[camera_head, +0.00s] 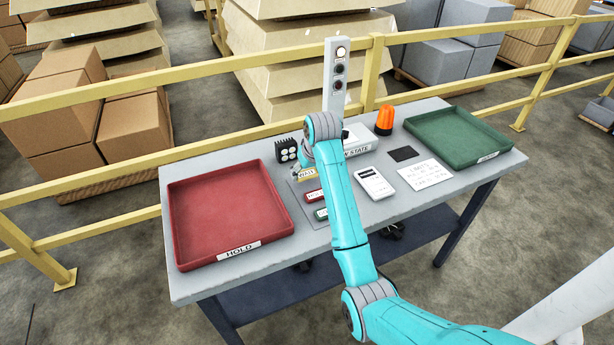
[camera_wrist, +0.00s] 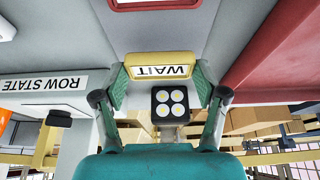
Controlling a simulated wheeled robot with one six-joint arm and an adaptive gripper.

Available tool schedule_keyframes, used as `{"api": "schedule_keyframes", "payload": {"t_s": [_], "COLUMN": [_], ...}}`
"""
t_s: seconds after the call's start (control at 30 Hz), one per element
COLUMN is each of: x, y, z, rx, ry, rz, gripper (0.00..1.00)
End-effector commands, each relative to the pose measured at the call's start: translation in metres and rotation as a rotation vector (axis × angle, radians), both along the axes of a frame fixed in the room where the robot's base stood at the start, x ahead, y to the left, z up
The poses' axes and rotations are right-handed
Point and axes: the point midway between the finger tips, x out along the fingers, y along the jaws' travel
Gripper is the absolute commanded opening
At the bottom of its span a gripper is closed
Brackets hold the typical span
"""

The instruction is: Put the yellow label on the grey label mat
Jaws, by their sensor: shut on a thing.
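The yellow label (camera_wrist: 158,58), marked WAIT, is between the two fingers of my gripper (camera_wrist: 161,76) in the wrist view. The fingers are shut on its two ends. In the head view the yellow label (camera_head: 308,174) shows at the far end of the grey label mat (camera_head: 298,197), partly hidden by my gripper (camera_head: 302,172). Whether it touches the mat or is just above it, I cannot tell. A red label (camera_head: 314,196) and a green label (camera_head: 321,213) lie on the mat, partly hidden by my arm.
A red HOLD tray (camera_head: 228,258) stands left and a green tray (camera_head: 497,152) right. Behind the label are a black lamp block with white lights (camera_head: 286,150), a ROW STATE box (camera_head: 357,147) and a signal post (camera_head: 337,75). An orange beacon (camera_head: 384,120) and white device (camera_head: 374,183) stand right.

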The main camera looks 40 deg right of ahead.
Motion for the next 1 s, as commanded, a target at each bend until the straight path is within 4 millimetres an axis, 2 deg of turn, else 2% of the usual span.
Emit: {"api": "schedule_keyframes", "payload": {"t_s": [0.13, 0.5, 0.53, 0.6, 0.63, 1.0], "x": [0.000, 0.000, 0.000, 0.000, 0.000, 0.000], "y": [0.000, 0.000, 0.000, 0.000, 0.000, 0.000], "z": [-0.019, -0.023, -0.023, -0.023, -0.023, -0.021], "rx": [0.001, 0.000, 0.000, 0.000, 0.000, 0.000], "ry": [0.003, 0.001, 0.001, 0.000, 0.000, 0.000], "rz": [0.000, 0.000, 0.000, 0.000, 0.000, 0.000], "gripper": [0.51, 0.51, 0.74, 0.92, 0.97, 0.97]}}
